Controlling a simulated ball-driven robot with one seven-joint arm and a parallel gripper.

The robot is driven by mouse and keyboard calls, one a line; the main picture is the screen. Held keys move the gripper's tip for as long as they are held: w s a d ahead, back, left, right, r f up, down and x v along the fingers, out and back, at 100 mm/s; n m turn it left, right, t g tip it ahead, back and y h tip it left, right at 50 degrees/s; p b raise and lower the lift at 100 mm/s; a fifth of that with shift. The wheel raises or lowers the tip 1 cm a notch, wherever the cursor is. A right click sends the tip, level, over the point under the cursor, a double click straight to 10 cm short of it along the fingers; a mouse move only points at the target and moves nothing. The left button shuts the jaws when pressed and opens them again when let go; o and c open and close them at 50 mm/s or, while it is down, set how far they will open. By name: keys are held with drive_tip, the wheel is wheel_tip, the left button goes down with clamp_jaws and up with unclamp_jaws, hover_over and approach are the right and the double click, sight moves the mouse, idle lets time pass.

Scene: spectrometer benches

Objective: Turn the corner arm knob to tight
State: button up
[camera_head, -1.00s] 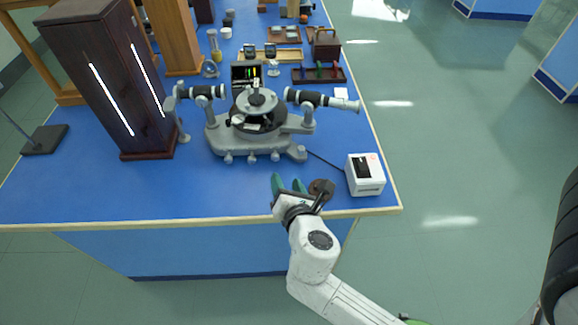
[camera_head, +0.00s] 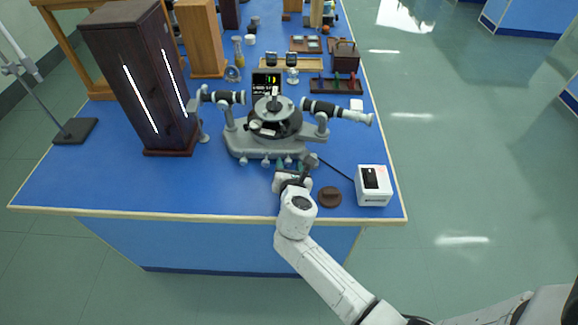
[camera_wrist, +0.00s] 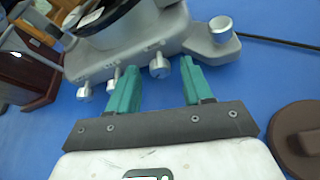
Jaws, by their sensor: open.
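The grey spectrometer (camera_head: 275,145) stands on the blue bench with a black round table and two black tubes. Several small silver knobs line its front edge. In the wrist view one front knob (camera_wrist: 159,66) shows between and just beyond my fingertips. A larger silver knob (camera_wrist: 221,29) sits on the base's projecting corner arm, right of my right finger; it also shows in the head view (camera_head: 311,160). I cannot tell which knob the task names. My gripper (camera_head: 292,164) has green fingers, apart and empty, close to the front edge; its tips show in the wrist view (camera_wrist: 159,64).
A brown round piece (camera_head: 330,198) lies right of my gripper. A white box (camera_head: 373,186) with a dark panel stands at the front right, its black cable running to the spectrometer. A tall dark cabinet (camera_head: 140,80) stands left. The front left bench is clear.

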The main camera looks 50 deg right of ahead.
drive_tip(key=shift+w+d+f, duration=0.1)
drive_tip(key=shift+w+d, duration=0.1)
drive_tip(key=shift+c, duration=0.5)
clamp_jaws()
